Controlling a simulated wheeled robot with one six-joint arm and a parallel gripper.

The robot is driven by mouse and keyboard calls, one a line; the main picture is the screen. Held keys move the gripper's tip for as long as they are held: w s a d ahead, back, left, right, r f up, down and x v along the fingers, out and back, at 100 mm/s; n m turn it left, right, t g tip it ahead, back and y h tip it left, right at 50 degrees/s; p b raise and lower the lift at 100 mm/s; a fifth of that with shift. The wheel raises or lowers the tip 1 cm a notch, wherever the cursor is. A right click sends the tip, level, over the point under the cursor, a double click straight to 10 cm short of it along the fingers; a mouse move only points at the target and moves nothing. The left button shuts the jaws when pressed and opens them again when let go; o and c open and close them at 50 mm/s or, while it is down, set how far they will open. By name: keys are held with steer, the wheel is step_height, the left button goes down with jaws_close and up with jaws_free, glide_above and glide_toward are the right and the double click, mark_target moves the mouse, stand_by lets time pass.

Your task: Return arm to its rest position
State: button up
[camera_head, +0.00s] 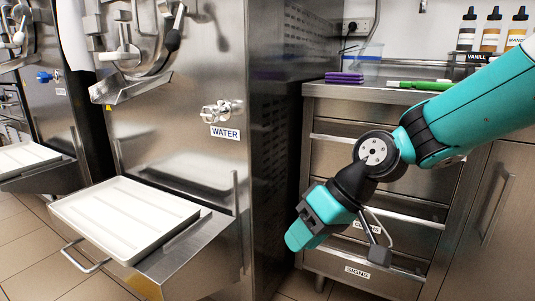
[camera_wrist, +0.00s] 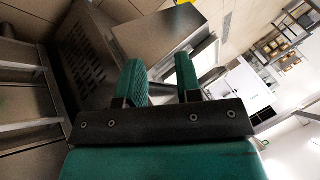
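My teal arm comes in from the right in the head view, with its wrist bent down in front of the steel drawers. My gripper (camera_wrist: 160,82) shows in the wrist view with its two teal fingers apart and nothing between them. In the head view the gripper end (camera_head: 305,232) hangs in the air between the freezer's side and the drawer fronts; its fingertips cannot be made out there.
A steel batch freezer (camera_head: 190,110) with a white tray (camera_head: 125,212) on its pull-out shelf stands at left. Steel drawers (camera_head: 385,180) stand behind my arm. Purple pads (camera_head: 344,78), a green-handled tool (camera_head: 420,86) and bottles (camera_head: 490,35) are on the counter.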

steer(key=s+d+r+h, duration=0.2)
steer(key=s+d, duration=0.2)
steer(key=s, duration=0.5)
steer(key=s+d+r+h, duration=0.1)
steer(key=s+d, duration=0.4)
steer(key=s, duration=0.3)
step_height(320, 180, up, 38)
steer(key=p, duration=3.8)
steer(key=shift+s+m, duration=0.2)
steer(key=shift+m, duration=0.1)
steer(key=shift+a, duration=0.1)
steer(key=shift+a, duration=0.15)
